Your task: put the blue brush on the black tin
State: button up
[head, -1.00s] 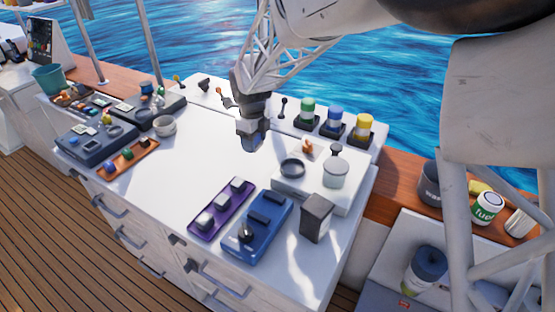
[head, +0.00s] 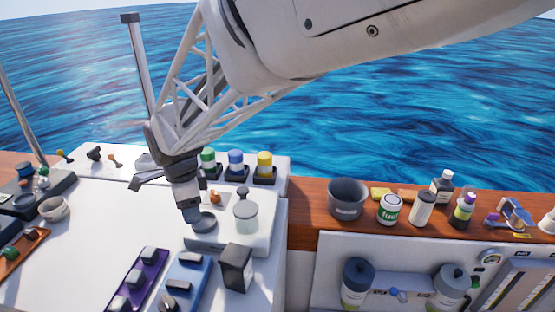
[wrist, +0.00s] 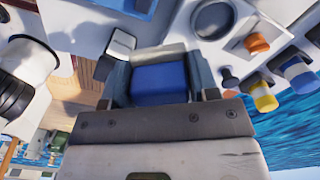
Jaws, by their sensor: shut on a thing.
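In the head view the brush is hardly distinguishable from the fingers. A dark upright box with a grey top, apparently the black tin (head: 236,268), stands near the worktop's right edge, to the right of and nearer than my gripper. It also shows in the wrist view (wrist: 119,43), left of the fingers and apart from them.
A blue tray (head: 188,280) and a purple tray (head: 140,282) lie in front. Green, blue and yellow-capped jars (head: 236,162) stand behind.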

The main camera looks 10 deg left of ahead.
jog(key=s+d+n, duration=1.1)
jog(key=s+d, duration=0.6)
jog(key=d, duration=0.4)
jog(key=shift+s+d+f+n, duration=0.2)
jog(key=shift+d+f+n, duration=0.05)
jog(key=shift+d+n, duration=0.05)
send_over(235, 254)
jog(key=shift+f, duration=0.75)
jog(key=shift+f, duration=0.1)
jog(key=shift+f, duration=1.65)
jog(key=shift+f, duration=0.15)
jog(key=o, duration=0.9)
jog(key=shift+o, duration=0.2)
